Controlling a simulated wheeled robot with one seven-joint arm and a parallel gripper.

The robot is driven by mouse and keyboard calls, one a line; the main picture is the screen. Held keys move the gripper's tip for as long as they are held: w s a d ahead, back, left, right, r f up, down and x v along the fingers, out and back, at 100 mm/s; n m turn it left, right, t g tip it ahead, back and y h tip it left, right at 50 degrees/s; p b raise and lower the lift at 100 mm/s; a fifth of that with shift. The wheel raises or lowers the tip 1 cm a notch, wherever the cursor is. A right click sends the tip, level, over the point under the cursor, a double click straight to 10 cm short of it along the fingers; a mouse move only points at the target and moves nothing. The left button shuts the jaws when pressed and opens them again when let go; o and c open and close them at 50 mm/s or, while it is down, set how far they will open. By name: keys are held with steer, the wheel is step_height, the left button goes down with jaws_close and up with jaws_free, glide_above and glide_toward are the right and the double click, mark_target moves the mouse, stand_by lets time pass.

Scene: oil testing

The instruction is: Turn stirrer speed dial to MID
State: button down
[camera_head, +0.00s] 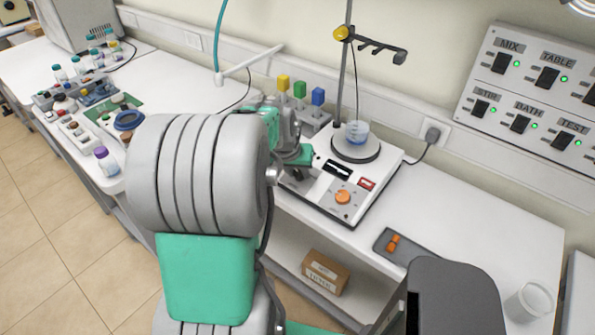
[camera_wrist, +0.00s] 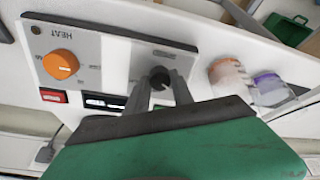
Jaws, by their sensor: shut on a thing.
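The hotplate stirrer (camera_head: 330,205) stands on the white bench. The HEAT dial also shows in the wrist view (camera_wrist: 61,64). The stirrer speed dial (camera_wrist: 159,74) is the small dark knob on the same panel in the wrist view. My gripper (camera_wrist: 160,82) is shut on this dial, one finger on each side. The dial's pointer and scale marks are too small or too covered to read. In the head view my arm hides this dial.
A beaker (camera_head: 357,131) with blue liquid sits on the hotplate, beside a stand rod (camera_head: 346,70). A grey tray (camera_head: 400,248) with orange pieces lies to the right.

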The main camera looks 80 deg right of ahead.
steer(key=shift+f+m+b, duration=0.1)
steer(key=shift+m+b, duration=0.3)
steer(key=shift+b, duration=0.1)
steer(key=shift+f+m+b, duration=0.1)
steer(key=shift+m+b, duration=0.5)
steer(key=m+b, duration=0.3)
steer(key=shift+g, duration=0.3)
steer(key=m+b, duration=0.3)
steer(key=m, duration=0.1)
steer(key=shift+m+b, duration=1.35)
steer(key=shift+m, duration=0.05)
steer(key=shift+r+g, duration=0.2)
steer(key=shift+g, duration=0.1)
steer(key=c, duration=1.1)
jaws_free()
